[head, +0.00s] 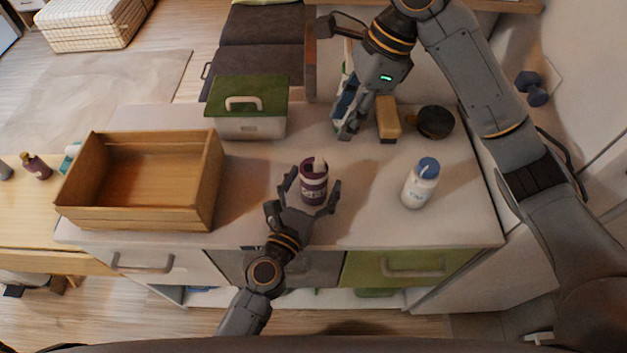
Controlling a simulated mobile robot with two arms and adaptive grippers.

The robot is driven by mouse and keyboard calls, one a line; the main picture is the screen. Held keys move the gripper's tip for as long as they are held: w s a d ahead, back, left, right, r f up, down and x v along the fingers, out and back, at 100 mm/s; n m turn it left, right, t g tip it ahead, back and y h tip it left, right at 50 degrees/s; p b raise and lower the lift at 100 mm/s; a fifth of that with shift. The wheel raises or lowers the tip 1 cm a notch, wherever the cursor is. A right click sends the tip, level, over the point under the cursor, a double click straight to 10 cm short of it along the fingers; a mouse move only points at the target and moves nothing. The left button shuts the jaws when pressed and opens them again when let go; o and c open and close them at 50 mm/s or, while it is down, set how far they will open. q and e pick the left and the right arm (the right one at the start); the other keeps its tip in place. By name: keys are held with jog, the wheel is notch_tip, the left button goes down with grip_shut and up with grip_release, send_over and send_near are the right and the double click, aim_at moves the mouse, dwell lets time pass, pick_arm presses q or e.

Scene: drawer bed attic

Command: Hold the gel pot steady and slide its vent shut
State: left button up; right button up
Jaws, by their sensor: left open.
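The gel pot (313,190) is a dark purple, round pot with a pale lettered label, standing upright on the white counter in the head view. A pale tab (318,163) shows at its top; I cannot tell how far the vent is open. My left gripper (314,184) is open, with one finger on each side of the pot. I cannot tell whether the fingers touch it. My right gripper (345,122) is above and to the right of the pot, apart from it, pointing down near the back of the counter. Its finger opening is not clear from this angle.
A white bottle with a blue cap (420,184) stands right of the pot. A wooden-topped block (388,119) and a dark round object (435,122) lie behind it. An open wooden crate (208,190) and a green-lidded box (250,127) are left. Bare counter surrounds the pot.

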aim_at(321, 158)
pick_arm(q)
jog(key=c, duration=1.3)
jog(key=shift+c, duration=0.3)
pick_arm(e)
jog(key=shift+o, duration=0.6)
jog(key=shift+m+y, duration=0.3)
jog(key=x, duration=1)
jog(key=shift+d+f, duration=0.2)
jog(key=shift+f, duration=0.1)
grip_shut()
